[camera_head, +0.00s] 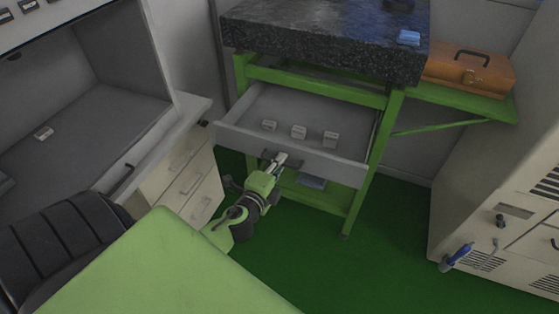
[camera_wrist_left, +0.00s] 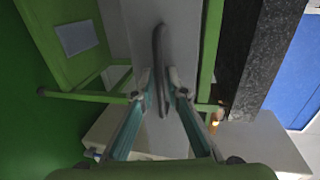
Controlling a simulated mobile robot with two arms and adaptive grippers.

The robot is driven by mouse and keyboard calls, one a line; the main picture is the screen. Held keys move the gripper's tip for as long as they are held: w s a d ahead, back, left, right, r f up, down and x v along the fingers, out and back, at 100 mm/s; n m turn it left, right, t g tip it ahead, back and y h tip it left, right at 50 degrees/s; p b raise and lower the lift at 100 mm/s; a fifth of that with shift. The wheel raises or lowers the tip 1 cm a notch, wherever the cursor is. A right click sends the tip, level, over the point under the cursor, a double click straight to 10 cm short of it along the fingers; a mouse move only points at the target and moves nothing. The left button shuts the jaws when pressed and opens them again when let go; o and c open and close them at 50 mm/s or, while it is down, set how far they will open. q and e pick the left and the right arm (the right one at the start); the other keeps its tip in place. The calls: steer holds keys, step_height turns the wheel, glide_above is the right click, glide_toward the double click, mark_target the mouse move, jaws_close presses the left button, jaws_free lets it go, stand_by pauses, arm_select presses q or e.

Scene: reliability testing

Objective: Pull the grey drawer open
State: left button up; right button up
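The grey drawer (camera_head: 335,167) is pulled out from under the dark stone-topped green bench, its inside visible. My left gripper (camera_head: 278,160) is at the handle in the middle of the drawer front. The drawer front (camera_wrist_left: 136,30) also shows there. My right gripper is not in view.
The bench's stone top (camera_head: 320,36) overhangs the drawer. A white drawer cabinet (camera_head: 190,180) stands close on the left. An orange case (camera_head: 470,70) rests on the green side shelf. Green floor (camera_head: 340,265) is free in front of the bench.

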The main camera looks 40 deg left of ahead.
arm_select(q)
steer(key=v, duration=1.2)
stand_by(0.6)
steer(key=s+d+f+n+g+h, duration=0.1)
steer(key=s+f+n+g, duration=0.15)
steer(key=f, duration=0.75)
steer(key=s+d+f+n+g, duration=0.15)
steer(key=s+f, duration=0.25)
steer(key=f, duration=0.7)
steer(key=s+d+f+n+g+h, duration=0.1)
steer(key=s+f+n+g, duration=0.15)
steer(key=f, duration=0.75)
steer(key=s+d+f+n+g, duration=0.3)
steer(key=s+f, duration=0.6)
steer(key=s, duration=0.3)
steer(key=s+d+f+n+g+h, duration=0.1)
steer(key=s+d+f+n+g, duration=0.2)
steer(key=s+f, duration=0.6)
steer(key=s+g, duration=0.1)
steer(key=s, duration=0.2)
steer(key=shift+s+g+h, duration=0.3)
steer(key=shift+s+g, duration=0.05)
